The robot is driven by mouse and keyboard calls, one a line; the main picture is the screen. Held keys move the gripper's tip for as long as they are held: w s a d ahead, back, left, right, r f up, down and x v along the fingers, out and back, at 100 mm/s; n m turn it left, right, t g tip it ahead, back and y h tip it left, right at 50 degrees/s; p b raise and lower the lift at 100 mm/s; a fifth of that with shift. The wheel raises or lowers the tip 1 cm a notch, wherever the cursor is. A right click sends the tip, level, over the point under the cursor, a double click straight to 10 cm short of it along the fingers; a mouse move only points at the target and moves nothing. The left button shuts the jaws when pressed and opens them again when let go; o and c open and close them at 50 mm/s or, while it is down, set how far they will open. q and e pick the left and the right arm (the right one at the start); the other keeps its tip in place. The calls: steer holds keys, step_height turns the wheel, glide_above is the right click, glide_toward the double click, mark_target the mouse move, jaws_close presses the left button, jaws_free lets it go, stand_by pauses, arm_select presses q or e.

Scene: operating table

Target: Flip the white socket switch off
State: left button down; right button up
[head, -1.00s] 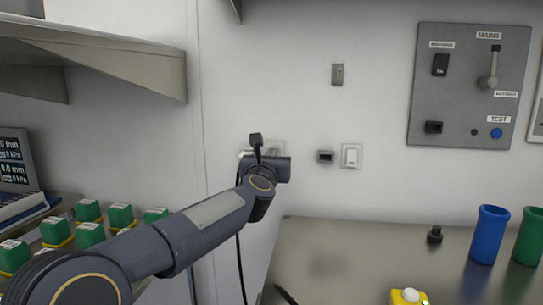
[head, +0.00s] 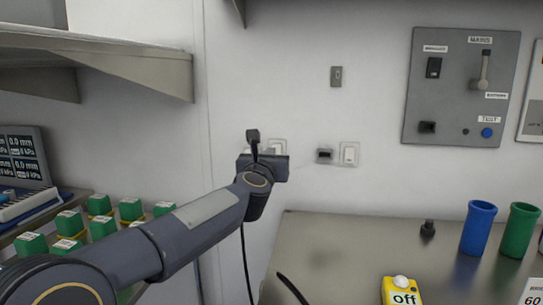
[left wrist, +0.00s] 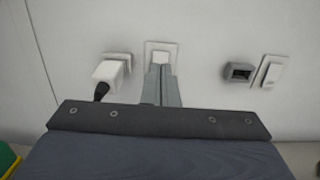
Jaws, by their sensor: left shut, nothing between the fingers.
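A white switch on a square wall plate (left wrist: 161,47) is straight ahead in the left wrist view. Only the edge of its plate (head: 279,145) shows in the head view, behind my arm. My left gripper (left wrist: 161,70) is shut and empty, its fingertips overlapping the lower part of this switch; I cannot tell whether they touch it. In the head view my left gripper (head: 264,166) hides its own fingertips. A white plug (left wrist: 108,73) with a black cord sits in a socket just left of the switch. My right gripper is not in view.
A grey socket box (head: 325,156) and another white rocker switch (head: 349,154) are right of the gripper. A grey control panel (head: 462,112) is further right. Below are a metal table (head: 350,245), blue cup (head: 478,228), green cup (head: 519,230) and yellow "off" box (head: 401,291). A shelf (head: 130,65) overhangs at left.

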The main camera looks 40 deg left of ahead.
arm_select(q)
steer(key=r+v, duration=0.1)
steer(key=v, duration=0.6)
steer(key=shift+s+r+p, duration=0.35)
steer(key=shift+d, duration=0.15)
